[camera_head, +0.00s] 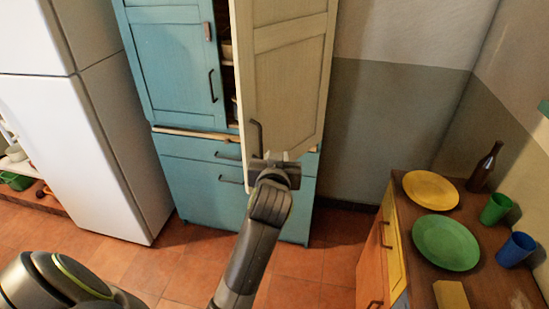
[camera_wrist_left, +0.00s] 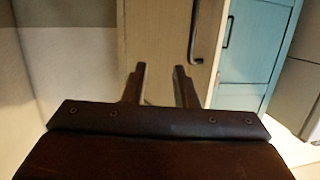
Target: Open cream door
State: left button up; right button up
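The cream door (camera_head: 287,75) of the tall blue cupboard stands partly open, with a dark gap between it and the closed blue door (camera_head: 172,65). Its dark bar handle (camera_head: 257,138) is near the lower left edge. My left gripper (camera_head: 279,156) is at the lower part of the cream door, just below and right of the handle. In the left wrist view its two fingers (camera_wrist_left: 160,68) are apart with nothing between them. The cream door (camera_wrist_left: 165,30) is beyond them, and the handle (camera_wrist_left: 195,32) is off to the right. Whether the fingers touch the door is unclear. My right gripper is not in view.
A white fridge (camera_head: 65,140) stands left of the cupboard. At right, a wooden counter (camera_head: 398,225) holds a yellow plate (camera_head: 431,190), a green plate (camera_head: 445,243), cups and a brown bottle (camera_head: 485,168). Tiled floor (camera_head: 308,262) is clear between cupboard and counter.

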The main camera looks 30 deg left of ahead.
aim_at(283, 50)
jog(key=i+j, duration=0.1)
jog(key=j, duration=0.85)
jog(key=i+j, duration=0.15)
jog(key=j, duration=0.35)
